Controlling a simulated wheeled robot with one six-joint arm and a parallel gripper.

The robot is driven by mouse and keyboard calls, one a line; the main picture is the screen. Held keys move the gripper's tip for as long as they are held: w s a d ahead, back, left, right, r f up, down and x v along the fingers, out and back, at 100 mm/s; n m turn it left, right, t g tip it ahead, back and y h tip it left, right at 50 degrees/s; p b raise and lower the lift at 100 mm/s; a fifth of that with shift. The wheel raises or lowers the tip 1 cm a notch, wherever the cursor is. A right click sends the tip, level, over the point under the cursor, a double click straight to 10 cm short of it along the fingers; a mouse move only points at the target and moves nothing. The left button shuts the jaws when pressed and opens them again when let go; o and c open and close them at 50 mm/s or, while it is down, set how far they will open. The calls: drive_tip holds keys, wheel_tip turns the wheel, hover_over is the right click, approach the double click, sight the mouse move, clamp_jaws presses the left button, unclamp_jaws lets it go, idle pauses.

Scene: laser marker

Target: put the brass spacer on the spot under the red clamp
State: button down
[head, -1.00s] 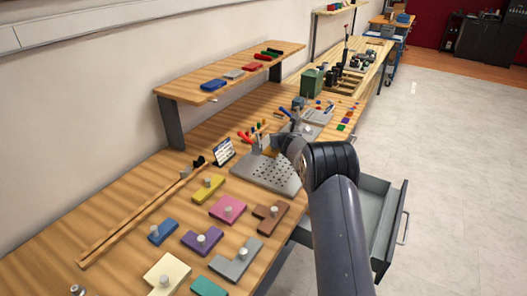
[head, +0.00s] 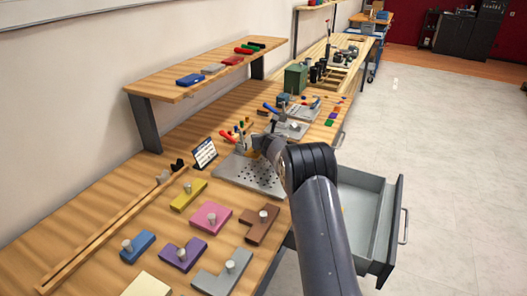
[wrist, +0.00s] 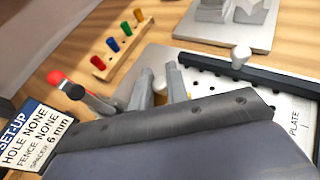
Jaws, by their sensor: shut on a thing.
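My gripper (wrist: 158,88) is low over the perforated metal plate (head: 242,178), near its back edge. Its two grey fingers show in the wrist view, shut on a small piece, which I take to be the brass spacer; it is mostly hidden. The red clamp shows by its red handle (head: 229,137) just left of my gripper, and the handle (wrist: 56,78) is also left of the fingers in the wrist view. The spot under the clamp is hidden. A set-up card (wrist: 32,135) reads hole none, fence none, spacer 6 mm.
A dark fence bar (wrist: 245,74) lies right of my fingers. A peg block (wrist: 122,48) stands behind. Several knobbed coloured blocks, including a pink one (head: 211,216), lie in front. An open drawer (head: 365,225) juts out right. A raised shelf (head: 205,70) runs along the wall.

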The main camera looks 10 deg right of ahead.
drive_tip(key=shift+f+b, duration=1.8)
drive_tip(key=shift+r, duration=0.1)
drive_tip(key=c, duration=1.8)
unclamp_jaws()
drive_tip(key=shift+f, duration=0.25)
drive_tip(key=shift+c, duration=0.2)
drive_tip(key=o, duration=0.5)
drive_tip(key=shift+c, duration=0.2)
drive_tip(key=shift+r, duration=0.1)
